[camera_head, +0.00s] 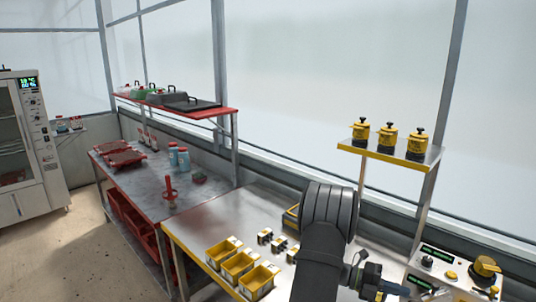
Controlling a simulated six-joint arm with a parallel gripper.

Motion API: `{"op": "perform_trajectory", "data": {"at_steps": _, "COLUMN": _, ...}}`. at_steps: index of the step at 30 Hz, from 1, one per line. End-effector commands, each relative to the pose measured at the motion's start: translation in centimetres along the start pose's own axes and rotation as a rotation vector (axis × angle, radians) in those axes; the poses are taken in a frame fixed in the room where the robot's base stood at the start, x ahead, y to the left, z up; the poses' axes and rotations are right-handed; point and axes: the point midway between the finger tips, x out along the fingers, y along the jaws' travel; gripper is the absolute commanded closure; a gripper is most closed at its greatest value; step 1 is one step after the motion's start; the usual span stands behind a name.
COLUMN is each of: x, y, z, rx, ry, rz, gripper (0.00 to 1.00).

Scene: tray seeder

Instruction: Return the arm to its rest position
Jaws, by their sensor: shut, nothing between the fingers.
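My black arm (325,235) rises from the bottom edge over the right part of the steel bench. My gripper (390,287) shows small and partly hidden at the lower right, beside the arm, near the control panel. It is shut and I see nothing held in it. Its fingertips are hard to make out.
Yellow bins (240,266) stand at the front of the steel bench (200,222), with several small boxes (279,243) behind them. A shelf (385,155) holds three yellow canisters (388,139). A control panel (450,265) is at right. A red-edged table (140,185) stands left.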

Motion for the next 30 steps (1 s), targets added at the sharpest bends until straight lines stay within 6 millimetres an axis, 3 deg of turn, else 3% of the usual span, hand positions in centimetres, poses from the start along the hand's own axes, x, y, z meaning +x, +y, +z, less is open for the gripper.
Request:
{"op": "perform_trajectory", "data": {"at_steps": 2, "x": -1.6, "y": 0.0, "z": 0.2, "rx": 0.001, "ry": -0.004, "rz": 0.000, "gripper": 1.00}}
{"op": "perform_trajectory", "data": {"at_steps": 3, "x": -0.2, "y": 0.0, "z": 0.0, "rx": 0.000, "ry": 0.005, "rz": -0.001, "gripper": 1.00}}
{"op": "perform_trajectory", "data": {"at_steps": 15, "x": 7.7, "y": 0.0, "z": -0.9, "rx": 0.001, "ry": 0.005, "rz": 0.000, "gripper": 1.00}}
{"op": "perform_trajectory", "data": {"at_steps": 17, "x": 8.5, "y": 0.0, "z": -0.2, "rx": 0.001, "ry": 0.003, "rz": -0.001, "gripper": 1.00}}
{"op": "perform_trajectory", "data": {"at_steps": 24, "x": 7.7, "y": 0.0, "z": 3.2, "rx": 0.001, "ry": -0.001, "rz": -0.001, "gripper": 1.00}}
{"op": "perform_trajectory", "data": {"at_steps": 30, "x": 8.9, "y": -0.1, "z": 1.7, "rx": -0.002, "ry": -0.072, "rz": 0.000, "gripper": 1.00}}
